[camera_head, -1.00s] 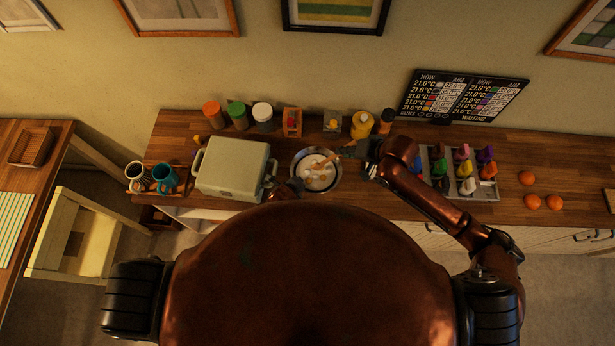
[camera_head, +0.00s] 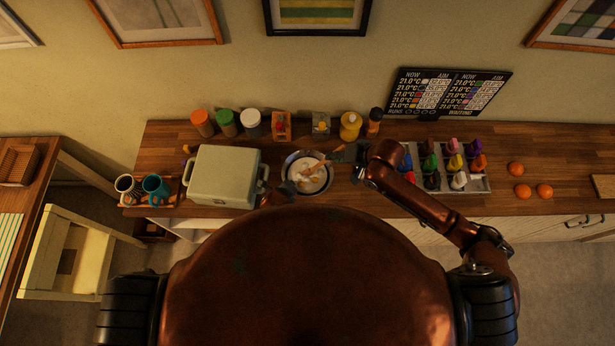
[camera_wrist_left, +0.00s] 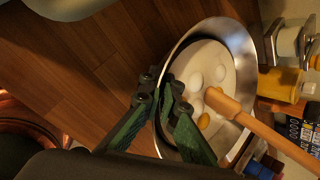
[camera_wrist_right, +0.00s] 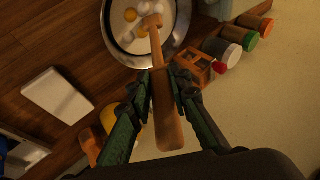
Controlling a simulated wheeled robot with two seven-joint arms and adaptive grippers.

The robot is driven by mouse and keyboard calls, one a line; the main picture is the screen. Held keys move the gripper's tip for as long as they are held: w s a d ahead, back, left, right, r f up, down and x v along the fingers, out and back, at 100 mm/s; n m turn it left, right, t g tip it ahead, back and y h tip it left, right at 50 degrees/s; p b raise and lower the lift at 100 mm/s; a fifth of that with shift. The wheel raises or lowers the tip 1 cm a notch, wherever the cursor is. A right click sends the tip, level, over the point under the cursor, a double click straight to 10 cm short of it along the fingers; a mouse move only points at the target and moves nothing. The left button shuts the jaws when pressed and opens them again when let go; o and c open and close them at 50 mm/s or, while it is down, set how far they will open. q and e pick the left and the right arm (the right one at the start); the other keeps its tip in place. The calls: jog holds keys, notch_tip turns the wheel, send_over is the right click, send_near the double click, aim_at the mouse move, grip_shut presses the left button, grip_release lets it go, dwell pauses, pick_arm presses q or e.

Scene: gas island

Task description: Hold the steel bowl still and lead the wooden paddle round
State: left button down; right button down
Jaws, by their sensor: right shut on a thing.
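The steel bowl (camera_head: 287,180) stands on the wooden counter and holds pale mix with several white and yellow-orange lumps. It also shows in the left wrist view (camera_wrist_left: 238,36) and the right wrist view (camera_wrist_right: 110,42). My left gripper (camera_wrist_left: 160,86) has its fingers astride the bowl's near rim; whether they press on it is unclear. My right gripper (camera_wrist_right: 163,78) is shut on the handle of the wooden paddle (camera_wrist_right: 157,48), right of the bowl. The paddle slants into the bowl, its head among the lumps, and crosses the rim in the left wrist view (camera_wrist_left: 262,128).
A pale green box (camera_head: 222,175) stands close left of the bowl. Jars (camera_head: 251,123) and small containers line the back. A tray of coloured items (camera_head: 478,184) lies right of my right gripper, with oranges (camera_head: 522,191) beyond. A dark board (camera_head: 447,93) stands behind.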

jog(key=shift+f, duration=1.8)
jog(key=shift+s+f, duration=0.1)
jog(key=shift+s, duration=0.05)
jog(key=shift+s+d+f, duration=0.1)
jog(key=shift+s+f, duration=0.1)
jog(key=shift+s, duration=1.5)
